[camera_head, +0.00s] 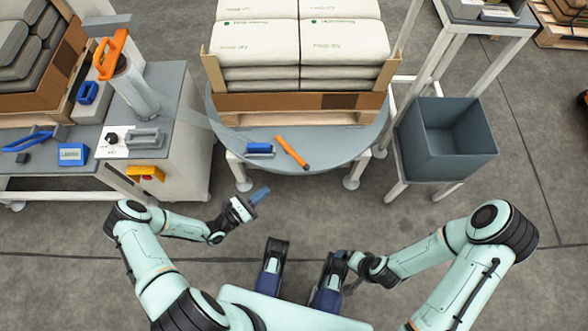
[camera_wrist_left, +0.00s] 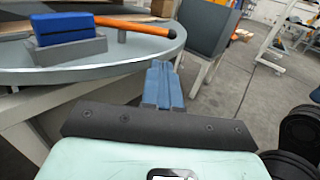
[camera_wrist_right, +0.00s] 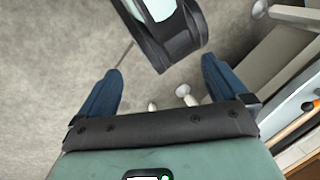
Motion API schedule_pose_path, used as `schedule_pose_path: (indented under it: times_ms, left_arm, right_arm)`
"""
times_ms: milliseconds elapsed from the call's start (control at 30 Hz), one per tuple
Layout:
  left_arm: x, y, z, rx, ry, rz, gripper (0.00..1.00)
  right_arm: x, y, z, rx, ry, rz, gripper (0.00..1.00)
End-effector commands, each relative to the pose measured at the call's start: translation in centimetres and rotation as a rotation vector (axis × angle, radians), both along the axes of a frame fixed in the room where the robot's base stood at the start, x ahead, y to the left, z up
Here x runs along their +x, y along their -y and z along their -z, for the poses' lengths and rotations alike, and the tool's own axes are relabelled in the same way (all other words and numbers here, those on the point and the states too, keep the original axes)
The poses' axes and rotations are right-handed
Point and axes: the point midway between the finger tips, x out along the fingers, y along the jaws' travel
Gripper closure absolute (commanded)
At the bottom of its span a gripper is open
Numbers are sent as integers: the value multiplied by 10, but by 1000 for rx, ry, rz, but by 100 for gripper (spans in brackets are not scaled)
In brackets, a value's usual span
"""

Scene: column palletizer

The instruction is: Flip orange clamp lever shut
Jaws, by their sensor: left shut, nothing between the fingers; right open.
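An orange lever (camera_head: 292,152) with a dark end lies at a slant near the front edge of the round grey table (camera_head: 340,163). In the left wrist view the lever (camera_wrist_left: 140,26) extends toward the rim, above a short grey post. A second orange handle (camera_head: 110,55), a loop, tops the grey column on the left bench; I cannot tell from its look whether it is a clamp. My left gripper (camera_head: 262,194) is shut and empty, in front of the round table and apart from the lever. My right gripper (camera_wrist_right: 160,85) is open and empty, low near my base.
A blue block in a grey holder (camera_head: 260,150) sits left of the lever. Stacked white sacks (camera_head: 300,45) stand on a pallet behind. A grey bin (camera_head: 447,140) is at right. The left bench (camera_head: 185,110) holds blue items and a control panel. Floor before the table is clear.

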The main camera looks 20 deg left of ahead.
Motion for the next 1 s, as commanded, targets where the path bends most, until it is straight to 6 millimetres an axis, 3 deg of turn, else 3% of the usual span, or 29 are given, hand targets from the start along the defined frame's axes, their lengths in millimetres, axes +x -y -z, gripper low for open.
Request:
schedule_pose_path:
  times_ms: [267,700,1000]
  left_arm:
    - [11,9,0,-1,0,4,100]
    - [84,59,2,-1,-1,6,100]
    - [113,78,1,0,0,4,100]
  right_arm:
    - [2,1,3,-3,6,3,0]
    - [26,13,21,-33,67,28,0]
    - [41,21,31,-53,107,44,0]
